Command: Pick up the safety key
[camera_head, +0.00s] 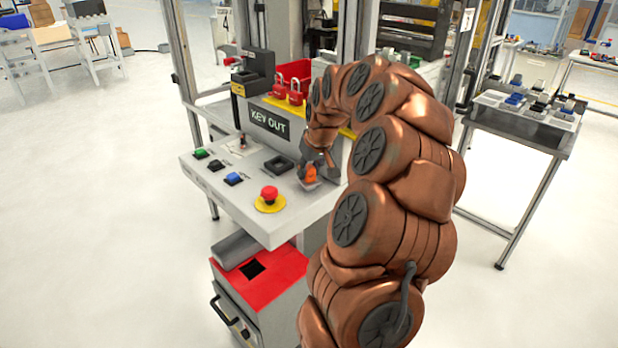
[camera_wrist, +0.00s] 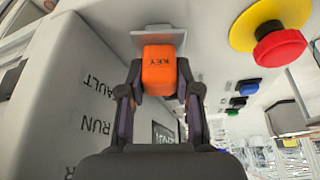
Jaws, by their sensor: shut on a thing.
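The safety key is an orange block marked KEY (camera_wrist: 160,70). In the wrist view it sits between the two fingers of my gripper (camera_wrist: 160,85), which is shut on it. A grey plate (camera_wrist: 158,32) is right behind the key, and I cannot tell whether the key is seated in it. In the head view the orange key (camera_head: 310,174) shows at the right end of the grey control panel, with my gripper (camera_head: 312,166) on it and my arm hiding part of the area.
A red emergency button on a yellow ring (camera_head: 268,197) stands to the left of the key. Green, black and blue buttons (camera_head: 233,179) line the panel's left side. A KEY OUT sign (camera_head: 269,123) and red padlocks (camera_head: 295,92) are behind. A red-topped cabinet (camera_head: 285,272) stands below.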

